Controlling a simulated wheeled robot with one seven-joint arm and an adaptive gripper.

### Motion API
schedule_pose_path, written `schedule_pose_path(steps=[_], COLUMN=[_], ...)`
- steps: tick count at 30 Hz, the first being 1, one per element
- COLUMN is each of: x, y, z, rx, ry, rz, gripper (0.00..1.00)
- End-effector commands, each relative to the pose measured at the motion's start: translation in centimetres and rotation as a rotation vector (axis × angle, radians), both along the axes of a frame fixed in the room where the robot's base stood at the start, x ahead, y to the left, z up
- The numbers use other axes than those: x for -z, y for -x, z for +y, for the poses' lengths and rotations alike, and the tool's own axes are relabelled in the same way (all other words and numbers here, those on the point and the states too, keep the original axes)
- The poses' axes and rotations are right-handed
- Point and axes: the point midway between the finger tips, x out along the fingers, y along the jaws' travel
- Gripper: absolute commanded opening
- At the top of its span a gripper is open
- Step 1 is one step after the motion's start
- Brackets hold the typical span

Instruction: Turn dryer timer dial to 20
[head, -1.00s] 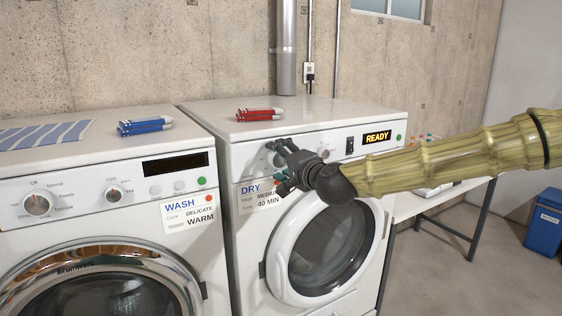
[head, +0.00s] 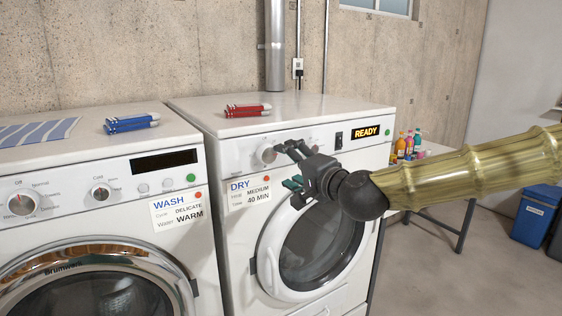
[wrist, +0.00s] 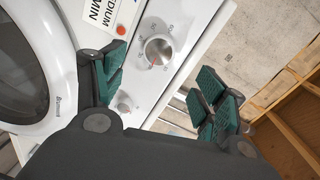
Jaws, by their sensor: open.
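The white dryer (head: 235,190) stands right of the washer. Its round dial (head: 267,154) is on the front panel above the DRY label (head: 249,190), which reads MEDIUM and 40 MIN. My gripper (head: 292,166) is open and empty in front of the panel, just right of the dial in the head view. In the wrist view, the dial (wrist: 157,50) lies beyond and between the spread fingers of my gripper (wrist: 160,72), apart from them.
The washer (head: 110,215) adjoins on the left. A red stack (head: 248,110) lies on the dryer top and a blue stack (head: 131,122) on the washer. Bottles (head: 408,144) stand on a table at right. Space before the panel is free.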

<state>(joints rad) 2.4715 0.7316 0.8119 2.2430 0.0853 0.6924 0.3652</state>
Motion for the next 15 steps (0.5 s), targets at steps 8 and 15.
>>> schedule_pose_path(steps=[8,15], x=[-0.1,-0.1], y=[1.8,1.8], z=[-1.0,-1.1], rx=[0.000,0.000], ry=[0.001,0.001], rz=[0.001,0.001], gripper=[0.71,0.71])
